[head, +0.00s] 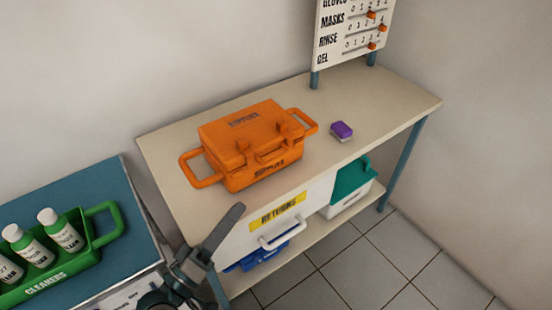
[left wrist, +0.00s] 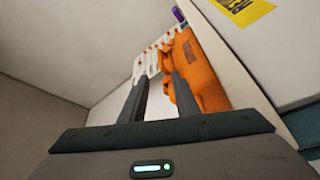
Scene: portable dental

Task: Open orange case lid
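The orange case (head: 262,178) stands on the beige table, with its lid (head: 230,128) down on its body. It has loop handles at both ends and latches on its front. My left gripper (head: 222,236) is in front of the table, nearer to me than the case and apart from it. In the left wrist view my left gripper (left wrist: 162,77) has its two fingers apart with nothing between them, and part of the orange case (left wrist: 195,75) shows behind the right finger. My right gripper is not in view.
A green caddy (head: 100,262) with several bottles stands on a blue-topped cabinet at left. A sign board (head: 352,30) rises behind.

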